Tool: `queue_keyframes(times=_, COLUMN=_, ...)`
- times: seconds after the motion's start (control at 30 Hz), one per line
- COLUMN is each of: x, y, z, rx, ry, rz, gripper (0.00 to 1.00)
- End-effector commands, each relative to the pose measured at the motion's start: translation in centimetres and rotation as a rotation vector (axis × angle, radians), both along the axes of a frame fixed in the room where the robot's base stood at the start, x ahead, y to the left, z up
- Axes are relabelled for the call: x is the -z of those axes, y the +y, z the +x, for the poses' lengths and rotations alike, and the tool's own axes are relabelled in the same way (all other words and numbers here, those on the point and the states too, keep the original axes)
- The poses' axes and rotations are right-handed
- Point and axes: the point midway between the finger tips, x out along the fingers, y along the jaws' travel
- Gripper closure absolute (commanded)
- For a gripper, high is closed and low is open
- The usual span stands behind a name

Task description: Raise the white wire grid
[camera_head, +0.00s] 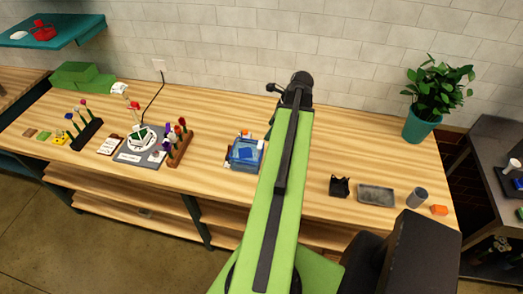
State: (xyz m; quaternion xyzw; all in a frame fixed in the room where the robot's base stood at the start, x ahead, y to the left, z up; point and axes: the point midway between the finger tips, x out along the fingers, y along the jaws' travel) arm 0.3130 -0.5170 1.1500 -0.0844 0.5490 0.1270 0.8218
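I cannot clearly make out a white wire grid at this size. A small white-edged, dark green square piece (139,135) sits on a round pale disc (130,147) on a grey base, left of centre on the wooden bench; whether it is the grid I cannot tell. A red-topped stem stands at it. My green arm reaches up across the middle of the view. My gripper (291,87) is at its far end, over the back of the bench near the wall, well right of the disc. Its fingers are too small and dark to read, and I see nothing clearly held.
Flower racks (86,134) and (180,147) flank the disc. A blue clear container (245,153) stands close left of my arm. A black holder (340,186), grey tray (376,195), grey cup (416,197) and potted plant (421,123) are on the right. My arm hides the bench's middle.

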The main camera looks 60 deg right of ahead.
Motion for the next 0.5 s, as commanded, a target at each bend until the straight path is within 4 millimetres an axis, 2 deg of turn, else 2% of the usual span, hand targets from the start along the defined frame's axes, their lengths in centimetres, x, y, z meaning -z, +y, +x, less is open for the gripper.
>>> queue_keyframes(times=0.03, x=2.2, y=0.2, z=0.5, rx=-0.002, ry=0.000, rz=-0.001, gripper=0.35)
queue_keyframes(times=0.2, x=5.7, y=0.6, z=1.8, rx=-0.002, ry=0.000, rz=-0.001, gripper=0.35)
queue_keyframes(times=0.33, x=7.7, y=0.9, z=2.7, rx=-0.003, ry=0.000, rz=0.000, gripper=0.35)
queue_keyframes(times=0.5, x=8.9, y=1.1, z=3.4, rx=-0.001, ry=0.000, rz=0.000, gripper=0.35)
